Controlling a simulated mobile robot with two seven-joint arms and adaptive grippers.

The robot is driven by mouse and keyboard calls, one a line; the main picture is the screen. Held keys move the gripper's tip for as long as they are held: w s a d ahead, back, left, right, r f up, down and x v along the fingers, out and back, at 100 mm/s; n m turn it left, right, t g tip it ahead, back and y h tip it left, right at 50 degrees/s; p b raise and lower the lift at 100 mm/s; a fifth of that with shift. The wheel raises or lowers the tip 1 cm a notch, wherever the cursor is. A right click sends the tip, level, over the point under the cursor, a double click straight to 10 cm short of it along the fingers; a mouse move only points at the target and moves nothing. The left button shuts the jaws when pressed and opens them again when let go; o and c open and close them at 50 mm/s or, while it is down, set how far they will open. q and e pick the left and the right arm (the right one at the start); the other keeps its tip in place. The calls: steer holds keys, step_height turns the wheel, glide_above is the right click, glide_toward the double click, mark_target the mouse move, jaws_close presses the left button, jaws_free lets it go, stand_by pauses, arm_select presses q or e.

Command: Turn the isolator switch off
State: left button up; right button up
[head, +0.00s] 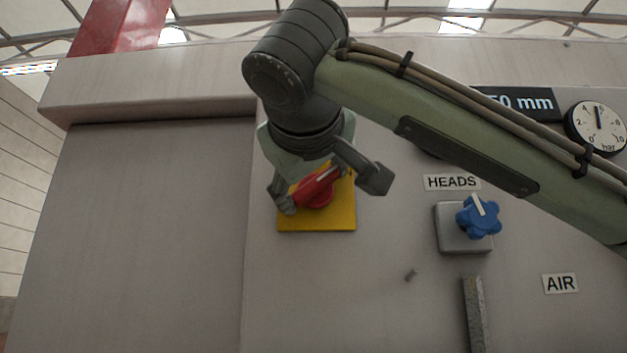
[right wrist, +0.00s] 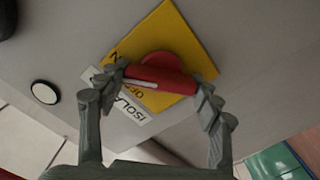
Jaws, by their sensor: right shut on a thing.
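The isolator switch is a red rotary handle (head: 316,189) on a square yellow plate (head: 341,218) on the machine's grey front. My right gripper (head: 322,187) has a finger at each end of the handle and is shut on it. In the head view the handle slants from lower left to upper right, with a white mark near its upper end. In the right wrist view the red handle (right wrist: 160,82) lies between my fingers on the yellow plate (right wrist: 190,37). Partly covered "OFF" lettering and an "N" show on the plate. My left gripper is out of view.
To the right are a blue knob (head: 478,217) on a grey box under a "HEADS" label (head: 452,182), an "AIR" label (head: 560,283) and a round bar gauge (head: 597,127). A metal strip (head: 474,310) stands below the knob. The panel's lower left is bare.

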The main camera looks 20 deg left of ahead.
steer(key=n, duration=0.2)
steer(key=shift+n, duration=0.4)
steer(key=n+p, duration=0.2)
steer(key=n, duration=0.4)
steer(key=shift+f, duration=0.1)
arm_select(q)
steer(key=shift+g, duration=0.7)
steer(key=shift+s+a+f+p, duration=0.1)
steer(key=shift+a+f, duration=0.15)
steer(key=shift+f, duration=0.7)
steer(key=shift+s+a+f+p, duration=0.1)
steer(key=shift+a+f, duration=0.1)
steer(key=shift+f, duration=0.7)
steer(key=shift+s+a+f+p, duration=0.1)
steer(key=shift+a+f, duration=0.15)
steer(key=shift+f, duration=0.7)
arm_select(e)
steer(key=shift+n, duration=0.9)
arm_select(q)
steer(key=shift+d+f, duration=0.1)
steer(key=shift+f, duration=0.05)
arm_select(e)
steer(key=shift+f, duration=0.1)
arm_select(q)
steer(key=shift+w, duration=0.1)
